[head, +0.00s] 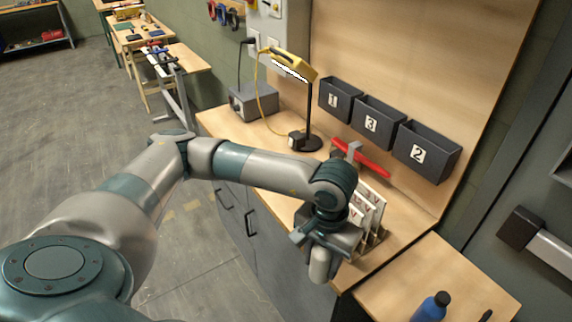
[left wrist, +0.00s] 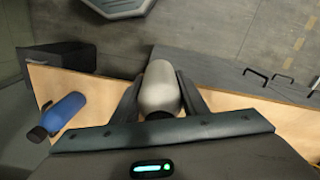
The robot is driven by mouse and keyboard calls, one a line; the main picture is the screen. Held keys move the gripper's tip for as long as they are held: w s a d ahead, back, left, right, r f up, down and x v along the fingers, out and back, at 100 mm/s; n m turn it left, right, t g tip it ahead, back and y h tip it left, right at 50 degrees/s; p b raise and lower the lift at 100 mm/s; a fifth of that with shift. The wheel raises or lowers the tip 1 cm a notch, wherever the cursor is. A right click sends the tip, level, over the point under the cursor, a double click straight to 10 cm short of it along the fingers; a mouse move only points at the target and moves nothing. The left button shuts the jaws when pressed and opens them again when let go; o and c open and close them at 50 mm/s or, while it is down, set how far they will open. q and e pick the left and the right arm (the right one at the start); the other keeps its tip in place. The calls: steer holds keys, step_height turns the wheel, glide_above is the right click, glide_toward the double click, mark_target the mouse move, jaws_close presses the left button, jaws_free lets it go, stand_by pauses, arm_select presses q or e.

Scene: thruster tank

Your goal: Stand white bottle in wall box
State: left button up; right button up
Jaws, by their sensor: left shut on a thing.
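My left gripper (head: 318,247) is shut on the white bottle (head: 320,267), which hangs below it in front of the bench's front edge. In the left wrist view the white bottle (left wrist: 160,86) sits between the two fingers of the left gripper (left wrist: 158,100). Three dark wall boxes are fixed to the wooden back panel: box 1 (head: 335,101), box 3 (head: 376,120) and box 2 (head: 426,151). They are above and to the right of the gripper, and their insides look empty where visible. My right gripper is not in view.
A rack of white cards (head: 374,199) stands just behind the gripper. A red-handled tool (head: 362,159), a lamp (head: 290,66) and a grey box (head: 252,102) are on the bench. A blue bottle (head: 431,308) stands on the lower wooden surface (head: 445,270) at right.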

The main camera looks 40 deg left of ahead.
arm_select(q)
steer(key=s+f+b, duration=0.3)
steer(key=f+b, duration=0.1)
steer(key=f, duration=0.9)
steer(key=shift+a, duration=0.35)
